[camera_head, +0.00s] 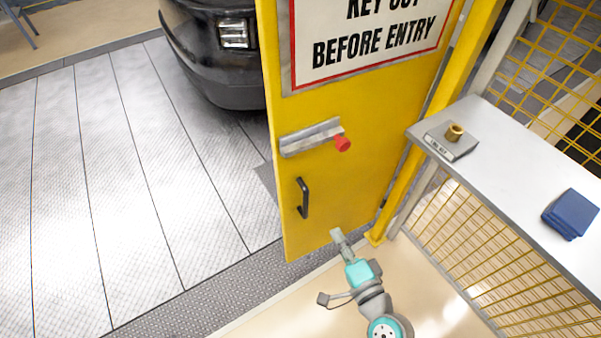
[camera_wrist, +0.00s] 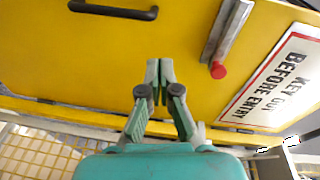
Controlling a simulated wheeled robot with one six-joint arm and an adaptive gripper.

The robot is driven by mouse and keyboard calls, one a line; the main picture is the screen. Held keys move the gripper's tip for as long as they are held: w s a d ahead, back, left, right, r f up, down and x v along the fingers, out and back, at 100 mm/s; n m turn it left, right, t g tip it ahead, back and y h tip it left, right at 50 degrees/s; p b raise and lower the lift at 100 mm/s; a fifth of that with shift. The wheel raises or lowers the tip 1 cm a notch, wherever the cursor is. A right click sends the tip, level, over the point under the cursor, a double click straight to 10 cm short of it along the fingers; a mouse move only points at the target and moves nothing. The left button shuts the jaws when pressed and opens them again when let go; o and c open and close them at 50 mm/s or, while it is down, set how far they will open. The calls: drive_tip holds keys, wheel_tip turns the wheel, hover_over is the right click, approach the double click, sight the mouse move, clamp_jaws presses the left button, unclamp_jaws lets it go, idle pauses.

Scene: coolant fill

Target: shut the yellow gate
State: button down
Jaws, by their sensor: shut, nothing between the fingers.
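The yellow gate (camera_head: 360,185) stands at an angle in the head view, swung out from its yellow post (camera_head: 400,190) at the right. It bears a black handle (camera_head: 303,198), a metal latch bar (camera_head: 311,137) with a red knob (camera_head: 342,144), and a sign. My gripper (camera_head: 336,233) is low in front of the gate panel, to the right of the handle. In the wrist view my gripper (camera_wrist: 153,64) is shut and empty, its tips pointing at the gate panel (camera_wrist: 165,30). The handle (camera_wrist: 113,11) lies above left of the tips. I cannot tell whether the tips touch the panel.
A grey shelf (camera_head: 510,150) stands right of the post. It holds a small block with a brass piece (camera_head: 454,133) and a folded blue cloth (camera_head: 571,213). Yellow mesh fencing (camera_head: 470,235) runs below it. A black car (camera_head: 215,60) stands beyond the gate on open grey flooring.

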drive_tip(key=y, duration=0.2)
approach(295, 166)
drive_tip(key=shift+m, duration=0.4)
drive_tip(key=x, duration=0.7)
drive_tip(key=shift+w+f, duration=0.15)
drive_tip(key=shift+f, duration=0.05)
